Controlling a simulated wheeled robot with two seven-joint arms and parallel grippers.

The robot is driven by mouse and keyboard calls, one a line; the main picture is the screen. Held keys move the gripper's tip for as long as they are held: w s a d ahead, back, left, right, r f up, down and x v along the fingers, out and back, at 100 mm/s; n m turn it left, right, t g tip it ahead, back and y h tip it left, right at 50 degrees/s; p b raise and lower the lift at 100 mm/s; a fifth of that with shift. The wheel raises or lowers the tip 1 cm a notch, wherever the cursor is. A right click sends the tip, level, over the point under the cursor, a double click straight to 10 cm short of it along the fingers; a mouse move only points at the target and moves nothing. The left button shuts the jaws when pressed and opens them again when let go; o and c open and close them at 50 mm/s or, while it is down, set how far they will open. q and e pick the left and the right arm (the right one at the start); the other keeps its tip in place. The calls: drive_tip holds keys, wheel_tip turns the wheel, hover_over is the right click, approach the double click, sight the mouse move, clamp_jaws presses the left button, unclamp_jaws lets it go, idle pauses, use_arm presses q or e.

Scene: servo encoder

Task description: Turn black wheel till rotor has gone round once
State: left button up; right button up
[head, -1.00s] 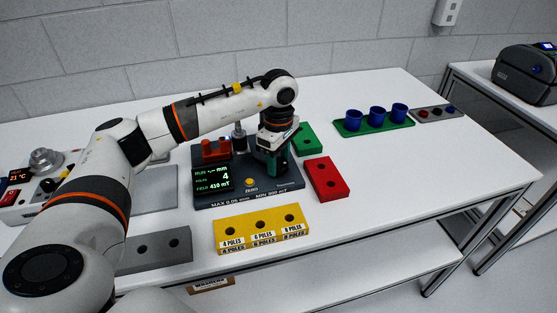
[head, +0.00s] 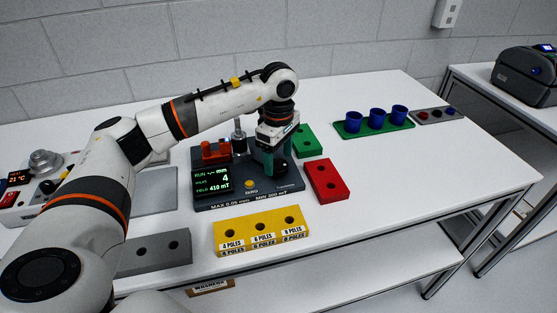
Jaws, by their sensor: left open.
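The dark measuring fixture (head: 215,203) stands on the white table, with a lit display (head: 212,182) reading 4 poles and 410 mT. My left gripper (head: 277,166) points down over the right part of the fixture, its teal fingers apart. The black wheel (head: 282,168) shows as a dark round shape at the fingertips, partly hidden by them. I cannot tell whether the fingers touch it. A silver upright post (head: 238,134) stands at the back of the fixture beside a red block (head: 214,151). The rotor cannot be made out clearly. My right gripper is not in view.
A yellow block with pole labels (head: 261,238) lies in front of the fixture. A red block (head: 327,181) and a green block (head: 305,139) lie to its right. A green tray with blue cups (head: 374,129) stands farther right.

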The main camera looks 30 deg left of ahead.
sight(278, 165)
use_arm(q)
wheel_tip(278, 165, up, 10)
drive_tip(key=shift+r+b, duration=0.2)
drive_tip(key=shift+b, duration=0.2)
idle(0.4)
